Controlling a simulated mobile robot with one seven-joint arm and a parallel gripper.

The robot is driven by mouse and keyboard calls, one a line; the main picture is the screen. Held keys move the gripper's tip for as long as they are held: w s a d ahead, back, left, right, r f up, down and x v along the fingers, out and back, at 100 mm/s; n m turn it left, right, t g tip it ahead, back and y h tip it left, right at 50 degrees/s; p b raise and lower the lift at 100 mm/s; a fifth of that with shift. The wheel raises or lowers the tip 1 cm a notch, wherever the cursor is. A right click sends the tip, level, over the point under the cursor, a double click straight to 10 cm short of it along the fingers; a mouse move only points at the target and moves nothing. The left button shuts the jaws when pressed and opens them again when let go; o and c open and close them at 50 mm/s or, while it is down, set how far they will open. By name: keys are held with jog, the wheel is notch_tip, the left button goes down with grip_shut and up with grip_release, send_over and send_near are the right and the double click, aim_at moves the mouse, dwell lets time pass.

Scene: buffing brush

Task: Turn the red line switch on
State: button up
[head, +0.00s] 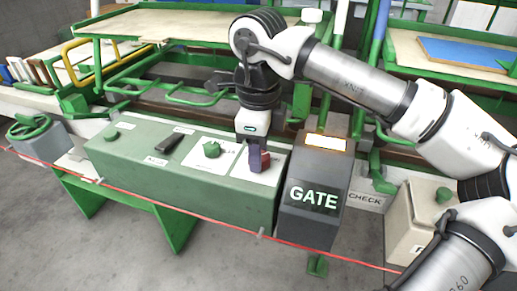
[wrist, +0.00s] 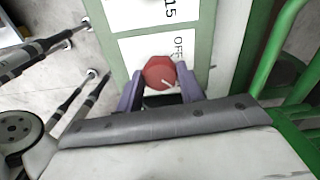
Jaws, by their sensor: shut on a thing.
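In the head view the red knob (head: 264,160) shows just right of my gripper (head: 254,168), at the right end of the green control box (head: 130,175). The fingers partly hide it.
A green knob (head: 211,149) and a dark bar-shaped handle (head: 170,143) sit left on the same box. A dark GATE box (head: 312,172) with a lit top stands close on the right. A red line runs along the front. A green handwheel (head: 29,127) is at far left.

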jog(key=o, duration=1)
notch_tip(320, 180, up, 14)
jog(key=p, duration=0.2)
jog(key=shift+f, duration=0.15)
